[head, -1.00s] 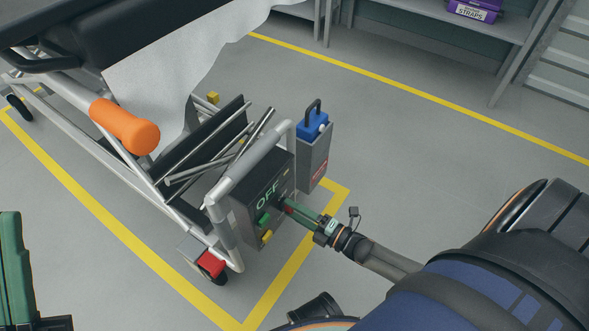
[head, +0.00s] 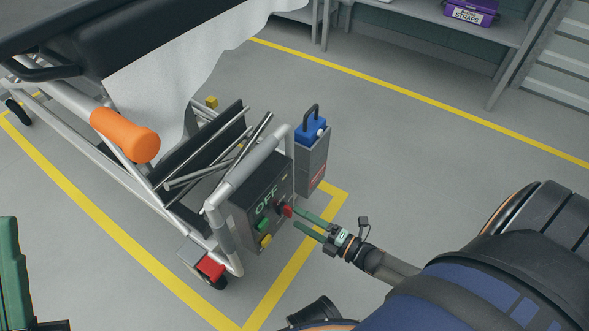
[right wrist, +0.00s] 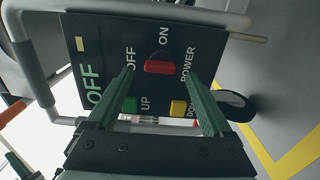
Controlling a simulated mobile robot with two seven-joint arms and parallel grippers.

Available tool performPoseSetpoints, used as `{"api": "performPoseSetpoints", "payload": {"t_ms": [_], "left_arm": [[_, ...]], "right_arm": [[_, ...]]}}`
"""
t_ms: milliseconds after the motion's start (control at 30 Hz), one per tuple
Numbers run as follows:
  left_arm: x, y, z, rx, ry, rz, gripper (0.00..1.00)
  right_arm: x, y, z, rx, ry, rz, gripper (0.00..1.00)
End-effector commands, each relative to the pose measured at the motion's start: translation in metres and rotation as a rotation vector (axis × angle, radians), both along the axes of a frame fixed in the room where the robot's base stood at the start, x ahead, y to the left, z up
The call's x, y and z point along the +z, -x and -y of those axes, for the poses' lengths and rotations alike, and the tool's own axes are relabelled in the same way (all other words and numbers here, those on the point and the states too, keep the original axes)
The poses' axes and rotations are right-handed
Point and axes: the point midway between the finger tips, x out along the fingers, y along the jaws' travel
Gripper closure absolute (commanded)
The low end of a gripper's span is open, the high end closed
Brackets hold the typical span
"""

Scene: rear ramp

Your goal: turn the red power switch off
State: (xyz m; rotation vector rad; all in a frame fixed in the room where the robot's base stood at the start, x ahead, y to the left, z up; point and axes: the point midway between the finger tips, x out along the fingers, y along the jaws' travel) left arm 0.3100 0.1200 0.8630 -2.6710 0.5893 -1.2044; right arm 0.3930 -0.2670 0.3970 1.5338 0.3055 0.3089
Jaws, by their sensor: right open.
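The red power switch (head: 288,211) is a knob on the dark control box (head: 250,228) at the end of the wheeled stretcher frame. In the right wrist view the red switch (right wrist: 159,67) lies between my fingers, with OFF and ON labels beside it. A lit green OFF shows on the panel. My right gripper (head: 297,217) is open and empty just in front of the switch. In the right wrist view its fingertips (right wrist: 160,72) flank the knob, apart from it. A green piece at the left edge of the head view seems to be part of my left gripper (head: 10,270); its jaws are not clear.
A green UP button (right wrist: 129,104) and a yellow button (right wrist: 178,108) sit beside the switch. A grey holder (head: 312,165) with a blue item stands behind the box. Silver tubes (head: 262,145) surround the panel. The floor to the right is free.

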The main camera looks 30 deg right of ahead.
Motion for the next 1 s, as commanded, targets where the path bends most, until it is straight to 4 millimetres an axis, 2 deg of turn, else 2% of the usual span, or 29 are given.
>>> {"api": "performPoseSetpoints", "payload": {"t_ms": [33, 200, 400, 600, 1000], "left_arm": [[0.005, 0.0, 0.0, 0.0, 0.002, 0.0, 1.0], [0.011, 0.001, -0.001, -0.003, 0.003, 0.004, 1.0], [0.014, 0.001, -0.001, -0.001, -0.006, 0.01, 1.0], [0.015, 0.001, -0.001, 0.001, -0.007, 0.012, 1.0], [0.015, 0.001, -0.002, 0.005, -0.002, 0.013, 1.0]], "right_arm": [[0.001, 0.013, 0.005, -0.001, 0.002, -0.005, 0.15], [0.001, 0.048, 0.019, -0.001, 0.001, -0.004, 0.15], [0.0, 0.076, 0.031, 0.0, 0.002, -0.002, 0.15], [0.0, 0.086, 0.036, 0.0, 0.001, 0.0, 0.15], [0.0, 0.086, 0.036, 0.0, 0.001, 0.0, 0.15]]}}
